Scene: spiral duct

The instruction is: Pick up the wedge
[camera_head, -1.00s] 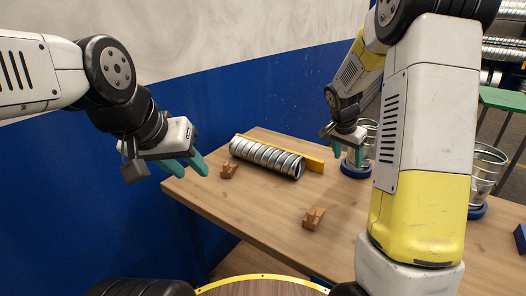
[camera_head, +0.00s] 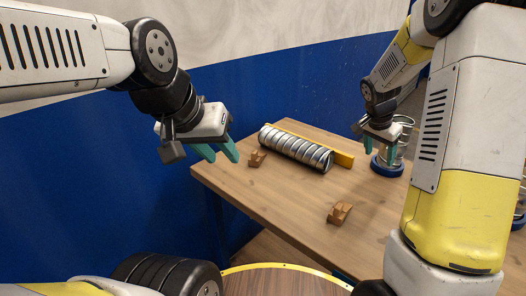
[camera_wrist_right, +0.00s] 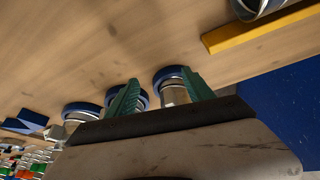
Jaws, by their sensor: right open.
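One wedge (camera_head: 257,159) is at the left end of the metal spiral duct (camera_head: 297,147); the other wedge (camera_head: 340,213) is nearer the front edge. My left gripper (camera_head: 225,157) is open and empty in the head view, appearing left of the first wedge. My right gripper (camera_head: 380,147) is open and empty near a duct piece at the table's right. Its teal fingers (camera_wrist_right: 160,84) also show in the right wrist view, with no wedge visible there.
A yellow bar (camera_head: 343,159) lies behind the duct. Short metal duct pieces on blue round bases (camera_head: 386,169) stand at the right. The wooden table (camera_head: 285,195) is clear between the two wedges. A blue and white wall (camera_head: 90,165) borders the left.

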